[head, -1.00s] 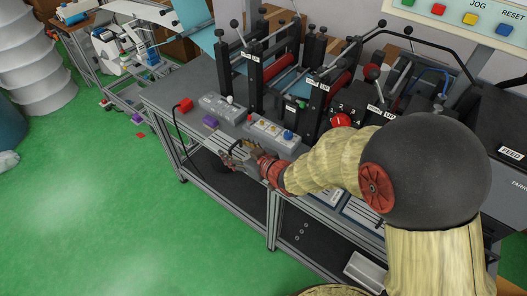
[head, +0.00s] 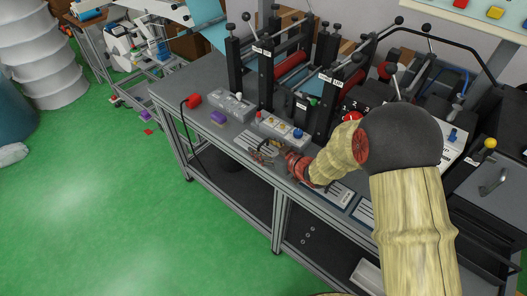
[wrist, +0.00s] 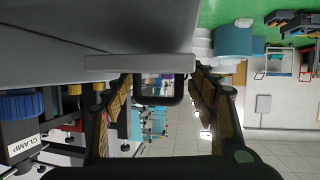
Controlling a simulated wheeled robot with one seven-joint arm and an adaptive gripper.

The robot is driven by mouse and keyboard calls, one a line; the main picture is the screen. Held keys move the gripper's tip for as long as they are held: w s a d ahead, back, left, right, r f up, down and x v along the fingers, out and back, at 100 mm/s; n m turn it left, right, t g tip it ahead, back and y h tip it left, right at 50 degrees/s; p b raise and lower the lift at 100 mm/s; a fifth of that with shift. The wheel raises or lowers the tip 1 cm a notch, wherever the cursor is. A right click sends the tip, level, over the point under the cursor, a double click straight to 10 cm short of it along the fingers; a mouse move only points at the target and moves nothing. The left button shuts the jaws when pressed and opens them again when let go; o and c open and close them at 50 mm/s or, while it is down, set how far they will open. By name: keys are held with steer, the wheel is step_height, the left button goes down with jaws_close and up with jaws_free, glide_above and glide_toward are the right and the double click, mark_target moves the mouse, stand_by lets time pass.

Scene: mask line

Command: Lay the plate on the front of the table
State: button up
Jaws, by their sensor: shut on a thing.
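The plate is hard to make out in the head view. In the wrist view, a light grey flat piece (wrist: 140,63), seen almost edge on, spans the gap between my fingers; I take it to be the plate. My gripper (head: 267,151) is shut on it, and its fingers also show in the wrist view (wrist: 160,80). The gripper is low at the front edge of the grey table (head: 222,127), in front of the button box. From these frames I cannot tell whether the plate touches the table. My fingers and wrist hide part of that area.
A button box (head: 281,130) and a grey control box (head: 231,105) stand behind the gripper. The roller machine (head: 300,75) rises behind. Green floor (head: 110,210) is open in front.

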steer(key=shift+f, duration=0.25)
steer(key=shift+f+b, duration=0.35)
steer(key=shift+f, duration=0.2)
steer(key=shift+f, duration=0.1)
steer(key=o, duration=1.7)
steer(key=shift+s+f, duration=0.1)
steer(key=shift+f, duration=0.15)
steer(key=shift+c, duration=0.2)
steer(key=shift+o, duration=0.2)
steer(key=shift+r, duration=0.15)
